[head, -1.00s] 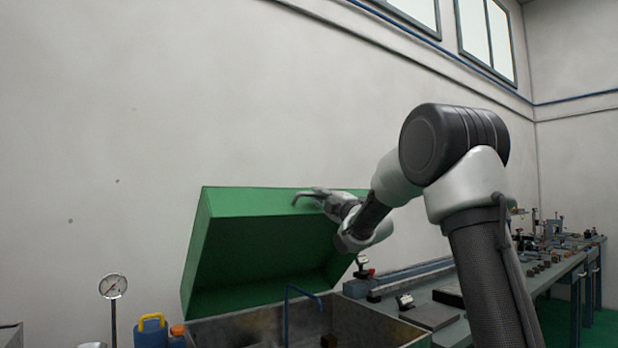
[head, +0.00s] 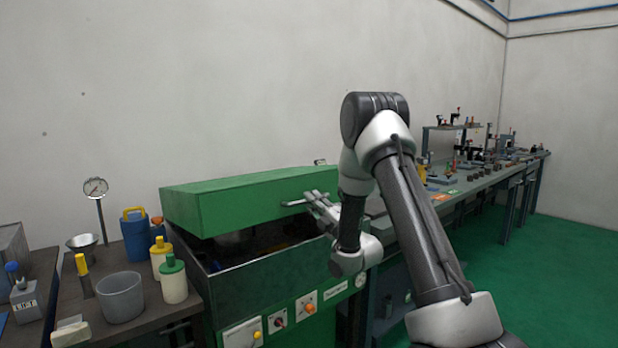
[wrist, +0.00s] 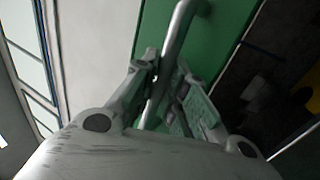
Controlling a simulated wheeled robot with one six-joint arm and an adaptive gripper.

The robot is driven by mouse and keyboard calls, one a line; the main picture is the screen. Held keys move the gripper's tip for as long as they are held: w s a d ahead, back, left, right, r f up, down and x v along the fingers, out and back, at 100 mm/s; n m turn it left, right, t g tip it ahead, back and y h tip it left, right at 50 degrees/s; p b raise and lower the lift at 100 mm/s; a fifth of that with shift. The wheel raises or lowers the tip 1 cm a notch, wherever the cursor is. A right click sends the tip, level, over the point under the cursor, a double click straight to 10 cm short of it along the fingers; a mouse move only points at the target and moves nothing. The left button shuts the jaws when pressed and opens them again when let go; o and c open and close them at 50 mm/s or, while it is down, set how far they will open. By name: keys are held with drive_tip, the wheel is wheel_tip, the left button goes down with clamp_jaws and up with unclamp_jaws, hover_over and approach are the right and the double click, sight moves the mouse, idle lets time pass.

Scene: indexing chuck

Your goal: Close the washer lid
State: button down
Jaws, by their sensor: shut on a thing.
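The green washer lid (head: 250,198) is tilted low over the washer tank (head: 235,285), with a dark gap between its front edge and the tank rim. A grey bar handle (head: 294,203) sticks out from the lid's front. My gripper (head: 312,199) is at this handle, at the lid's right front. In the wrist view, the fingers of my gripper (wrist: 166,82) are closed around the handle (wrist: 178,40), with the green lid (wrist: 215,45) behind it. The inside of the tank is mostly dark and hidden under the lid.
A side bench (head: 85,318) on the left holds a grey cup (head: 121,297), bottles (head: 173,280) and a dial gauge (head: 96,188). The washer's front panel (head: 290,316) has knobs. A long workbench (head: 490,178) with fixtures runs right. Green floor (head: 560,230) is open at right.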

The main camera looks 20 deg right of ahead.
sight(314, 183)
drive_tip(key=shift+t, duration=0.4)
drive_tip(key=shift+s+f, duration=0.2)
drive_tip(key=shift+f, duration=0.9)
drive_tip(key=shift+s+f, duration=0.15)
drive_tip(key=shift+f, duration=0.9)
drive_tip(key=c, duration=1.5)
unclamp_jaws()
drive_tip(key=shift+w, duration=0.2)
drive_tip(key=shift+o, duration=0.2)
wheel_tip(314, 183, up, 10)
drive_tip(key=shift+r, duration=0.1)
